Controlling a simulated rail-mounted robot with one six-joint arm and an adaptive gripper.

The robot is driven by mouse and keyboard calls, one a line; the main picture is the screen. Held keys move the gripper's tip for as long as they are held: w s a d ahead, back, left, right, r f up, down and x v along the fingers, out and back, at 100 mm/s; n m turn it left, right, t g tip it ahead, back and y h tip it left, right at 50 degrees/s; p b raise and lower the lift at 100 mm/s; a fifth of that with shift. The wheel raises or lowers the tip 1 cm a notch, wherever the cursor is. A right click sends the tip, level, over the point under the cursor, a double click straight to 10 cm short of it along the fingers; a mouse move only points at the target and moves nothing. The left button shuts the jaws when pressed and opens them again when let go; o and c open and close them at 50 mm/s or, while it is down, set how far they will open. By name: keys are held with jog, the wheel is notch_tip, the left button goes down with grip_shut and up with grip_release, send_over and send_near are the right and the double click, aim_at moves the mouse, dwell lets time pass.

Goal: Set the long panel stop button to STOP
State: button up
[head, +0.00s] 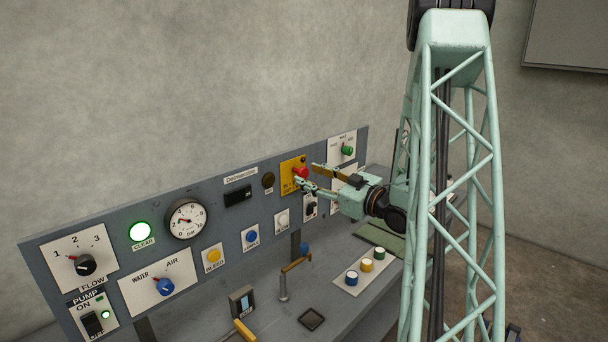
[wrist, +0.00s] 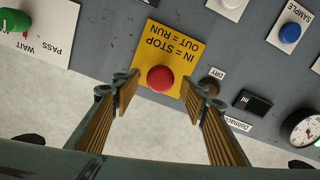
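The stop button is a round red knob (wrist: 160,79) on a yellow plate (wrist: 166,48) marked "IN = STOP, OUT = RUN", upside down in the wrist view. In the head view the red button (head: 300,173) sits on the yellow plate (head: 289,165) toward the right of the long grey panel (head: 205,205). My gripper (wrist: 162,95) is open, its two fingers on either side of the button with gaps to it. It also shows in front of the button in the head view (head: 309,178). I cannot tell whether the button is in or out.
A green knob (head: 347,151) on a white plate is right of the button. A dark round part (head: 268,180) and a small display (head: 238,195) are on its left. Below, the bench holds a tap (head: 290,275) and a strip of coloured buttons (head: 362,268).

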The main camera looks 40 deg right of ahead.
aim_at(305, 174)
jog(key=shift+w+a, duration=0.15)
jog(key=shift+w, duration=1.35)
jog(key=shift+c, duration=0.7)
